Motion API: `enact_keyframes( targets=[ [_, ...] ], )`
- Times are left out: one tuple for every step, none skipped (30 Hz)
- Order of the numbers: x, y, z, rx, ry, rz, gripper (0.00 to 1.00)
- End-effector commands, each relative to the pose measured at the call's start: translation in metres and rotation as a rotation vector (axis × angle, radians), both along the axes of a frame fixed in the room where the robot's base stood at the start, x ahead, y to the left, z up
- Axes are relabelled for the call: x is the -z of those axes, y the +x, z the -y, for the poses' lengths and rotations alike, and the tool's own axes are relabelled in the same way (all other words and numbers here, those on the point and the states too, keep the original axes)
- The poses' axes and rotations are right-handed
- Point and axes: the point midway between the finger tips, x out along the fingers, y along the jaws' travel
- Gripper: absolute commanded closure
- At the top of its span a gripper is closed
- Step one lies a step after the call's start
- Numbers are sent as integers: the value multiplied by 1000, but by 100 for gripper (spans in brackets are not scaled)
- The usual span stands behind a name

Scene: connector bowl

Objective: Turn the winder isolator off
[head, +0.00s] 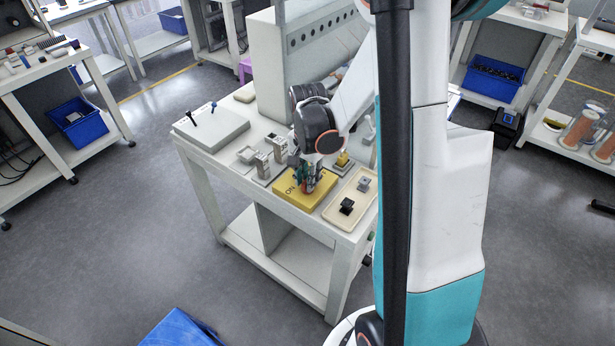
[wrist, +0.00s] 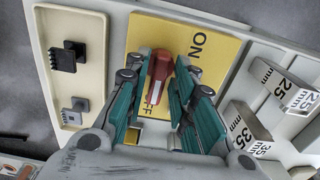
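The winder isolator is a yellow box (head: 292,198) on the front of the white bench; it also fills the middle of the wrist view (wrist: 222,62). It bears the word ON at its far end in the wrist view and OFF, partly covered, at the near end. Its red handle (wrist: 159,70) has a pale stripe pointing down toward the OFF end. My gripper (wrist: 162,68) is down over the box, its teal fingers on either side of the handle with yellow showing between. The left finger is very close to the handle; contact is unclear. The gripper (head: 311,181) hides the handle in the head view.
A cream tray (head: 334,212) with a black connector (head: 347,206) and a grey one (head: 364,184) lies right beside the box. Metal blocks (wrist: 245,130) marked in millimetres stand on the other side. A grey panel with two levers (head: 211,130) is at the bench's left end.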

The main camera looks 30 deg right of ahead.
Motion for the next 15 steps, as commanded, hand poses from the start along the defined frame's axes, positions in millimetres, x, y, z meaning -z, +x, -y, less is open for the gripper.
enact_keyframes(
  targets=[
    [0, 0, 0, 0, 0, 0, 67],
    [0, 0, 0, 0, 0, 0, 67],
    [0, 0, 0, 0, 0, 0, 67],
    [0, 0, 0, -1, 1, -1, 67],
    [0, 0, 0, -1, 1, -1, 67],
    [0, 0, 0, -1, 1, -1, 67],
    [0, 0, 0, -1, 1, -1, 67],
    [0, 0, 0, -1, 1, -1, 67],
    [0, 0, 0, -1, 1, -1, 67],
    [-1, -1, 0, -1, 1, -1, 67],
    [-1, -1, 0, -1, 1, -1, 67],
    [-3, -1, 0, -1, 1, -1, 67],
    [-6, 0, 0, -1, 1, -1, 67],
    [-9, -1, 0, -1, 1, -1, 67],
    [-13, -1, 0, -1, 1, -1, 67]
  ],
)
